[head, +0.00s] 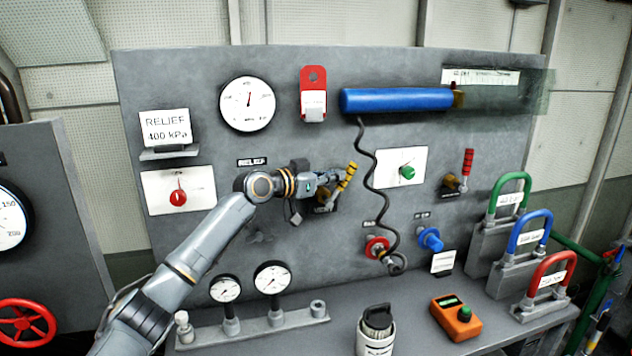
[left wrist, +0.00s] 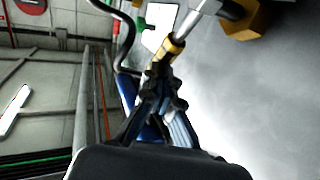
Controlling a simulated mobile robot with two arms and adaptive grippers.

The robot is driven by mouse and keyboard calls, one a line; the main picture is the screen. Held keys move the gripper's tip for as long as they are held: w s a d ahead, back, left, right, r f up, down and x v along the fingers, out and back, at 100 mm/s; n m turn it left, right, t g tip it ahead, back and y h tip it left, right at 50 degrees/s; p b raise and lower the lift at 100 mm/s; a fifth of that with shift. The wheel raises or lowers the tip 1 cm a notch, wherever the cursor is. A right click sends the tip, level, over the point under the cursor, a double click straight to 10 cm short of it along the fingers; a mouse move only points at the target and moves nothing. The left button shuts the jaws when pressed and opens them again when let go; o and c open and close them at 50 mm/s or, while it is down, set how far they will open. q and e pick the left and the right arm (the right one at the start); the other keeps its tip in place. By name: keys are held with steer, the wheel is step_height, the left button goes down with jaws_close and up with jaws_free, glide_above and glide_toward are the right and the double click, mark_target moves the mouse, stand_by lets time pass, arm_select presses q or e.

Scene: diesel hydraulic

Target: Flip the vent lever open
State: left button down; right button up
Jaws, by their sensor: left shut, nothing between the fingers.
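A yellow-handled lever (head: 347,175) stands on the grey panel (head: 290,150), tilted up and to the right from its brass valve body. A small dark label lies below it, too small to read. My left gripper (head: 331,177) is shut and empty, its fingertips right at the lever's left side. In the left wrist view, the tips (left wrist: 166,72) of the gripper meet or overlap the yellow grip (left wrist: 172,48); I cannot tell if they touch. The lever's metal shaft and brass body (left wrist: 246,20) show beyond. A red-handled lever (head: 467,164) stands upright farther right. My right gripper is out of view.
A black coiled hose (head: 371,190) hangs just right of the yellow lever. A red knob (head: 377,248) and a blue knob (head: 431,239) sit below. Gauges (head: 272,277), a canister (head: 376,332) and an orange meter (head: 456,318) stand on the shelf. Coloured padlocks (head: 528,230) stand right.

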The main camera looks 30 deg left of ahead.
arm_select(q)
steer(key=shift+w+d+p, duration=0.4)
steer(key=shift+w+d, duration=0.35)
steer(key=shift+w, duration=0.05)
steer(key=shift+w+d+g, duration=0.15)
steer(key=shift+w+g, duration=0.1)
steer(key=shift+g, duration=0.25)
steer(key=w+d+f+g+y+p, duration=0.1)
steer(key=w+d+f, duration=0.1)
steer(key=w+f, duration=0.1)
steer(key=shift+d+f+m+g+p, duration=0.3)
steer(key=shift+d+f+m+p, duration=0.1)
steer(key=shift+f, duration=0.55)
